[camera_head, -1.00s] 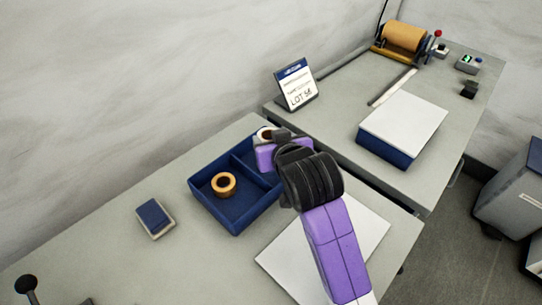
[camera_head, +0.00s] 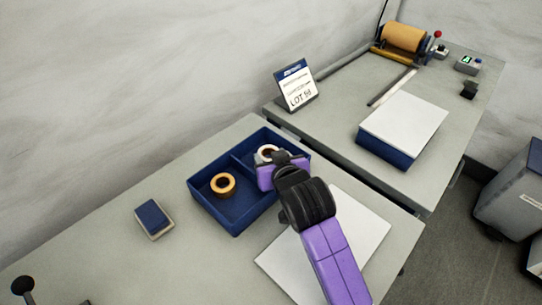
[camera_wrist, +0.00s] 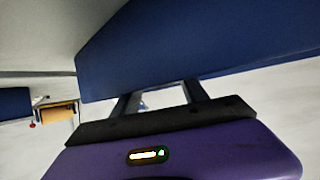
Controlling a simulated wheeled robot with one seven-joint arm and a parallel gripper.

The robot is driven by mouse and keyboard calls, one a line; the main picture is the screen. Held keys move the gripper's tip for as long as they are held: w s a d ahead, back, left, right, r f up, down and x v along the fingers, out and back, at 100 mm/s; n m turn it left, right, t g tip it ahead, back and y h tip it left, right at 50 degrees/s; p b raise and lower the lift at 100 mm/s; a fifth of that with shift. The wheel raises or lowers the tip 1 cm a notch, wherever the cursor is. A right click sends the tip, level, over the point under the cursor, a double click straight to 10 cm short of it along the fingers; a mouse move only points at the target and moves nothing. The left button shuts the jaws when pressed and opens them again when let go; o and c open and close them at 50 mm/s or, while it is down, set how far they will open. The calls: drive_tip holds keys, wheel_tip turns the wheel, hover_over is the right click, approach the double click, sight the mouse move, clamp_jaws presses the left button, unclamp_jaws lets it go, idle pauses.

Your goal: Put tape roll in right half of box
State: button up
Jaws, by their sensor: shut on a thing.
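The blue box (camera_head: 237,229) stands on the near table, split by a divider (camera_head: 243,168) into a left and a right half. One tape roll (camera_head: 223,184), orange-brown, lies flat in the left half. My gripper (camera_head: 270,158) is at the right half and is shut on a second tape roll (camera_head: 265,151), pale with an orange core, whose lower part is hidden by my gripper. I cannot tell whether this roll touches the box floor. In the wrist view, my gripper's fingers (camera_wrist: 162,99) reach toward a blue box wall (camera_wrist: 200,45); the roll is barely visible there.
A white sheet (camera_head: 358,225) lies right of the box under my arm. A blue-topped block (camera_head: 153,217) is left of the box. A lot sign (camera_head: 296,86) stands behind. The far table holds a white-topped blue stack (camera_head: 404,128) and a large foil roll (camera_head: 404,38).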

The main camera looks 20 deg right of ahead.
drive_tip(key=shift+f, duration=0.4)
drive_tip(key=o, duration=1.4)
drive_tip(key=shift+r, duration=0.1)
drive_tip(key=shift+r, duration=0.25)
drive_tip(key=v, duration=1.2)
drive_tip(key=shift+r, duration=0.3)
